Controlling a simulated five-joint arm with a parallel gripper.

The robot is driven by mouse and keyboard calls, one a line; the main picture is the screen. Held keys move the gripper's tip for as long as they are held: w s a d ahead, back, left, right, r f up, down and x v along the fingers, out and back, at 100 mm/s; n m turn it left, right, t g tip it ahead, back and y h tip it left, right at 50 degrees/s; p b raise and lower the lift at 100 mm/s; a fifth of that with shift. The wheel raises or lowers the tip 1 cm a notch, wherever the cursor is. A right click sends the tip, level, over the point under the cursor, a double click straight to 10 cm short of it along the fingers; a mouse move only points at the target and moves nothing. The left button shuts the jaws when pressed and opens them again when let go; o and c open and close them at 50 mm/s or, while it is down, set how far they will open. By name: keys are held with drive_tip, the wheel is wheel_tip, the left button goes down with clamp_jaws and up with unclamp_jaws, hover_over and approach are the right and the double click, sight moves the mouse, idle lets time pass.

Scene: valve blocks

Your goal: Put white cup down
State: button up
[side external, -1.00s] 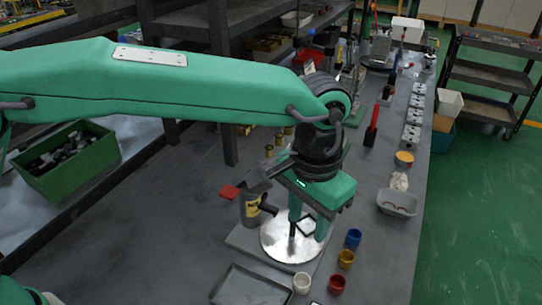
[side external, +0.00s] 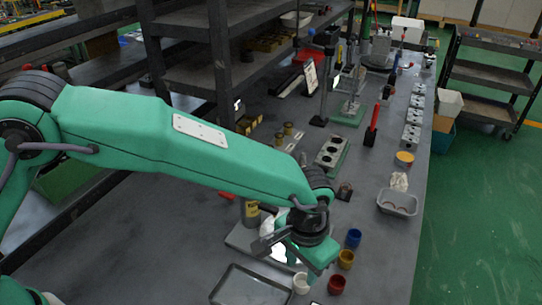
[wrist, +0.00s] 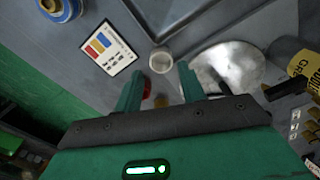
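The white cup (side external: 301,283) stands upright on the bench beside the red cup (side external: 337,285), just right of the shallow tray. In the wrist view the white cup (wrist: 161,60) shows in the gap by the fingertips. My gripper (wrist: 161,72) has its two green fingers apart, with no cup visibly gripped. Whether the fingertips reach beside the cup or stay above it, I cannot tell. In the side view my wrist covers much of the fingers and the pale round disc (wrist: 222,68).
A yellow cup (side external: 346,259) and a blue cup (side external: 353,238) stand in a line behind the red one. The dark tray (side external: 222,298) lies left of the white cup. A coloured card (wrist: 108,48) lies near it. A yellow-labelled container (side external: 251,211) stands behind the disc.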

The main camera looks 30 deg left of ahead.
sight(302, 274)
drive_tip(key=shift+f, duration=2.6)
drive_tip(key=shift+w, duration=0.1)
drive_tip(key=c, duration=0.8)
drive_tip(key=shift+r, duration=0.2)
drive_tip(key=shift+r, duration=0.6)
drive_tip(key=r, duration=0.1)
drive_tip(key=s+r, duration=0.1)
drive_tip(key=r, duration=0.1)
drive_tip(key=shift+d+r, duration=0.1)
drive_tip(key=shift+d, duration=0.05)
drive_tip(key=s+d+r, duration=0.2)
drive_tip(key=s+r, duration=0.4)
drive_tip(key=s, duration=0.4)
drive_tip(key=shift+s, duration=0.3)
drive_tip(key=shift+r, duration=0.1)
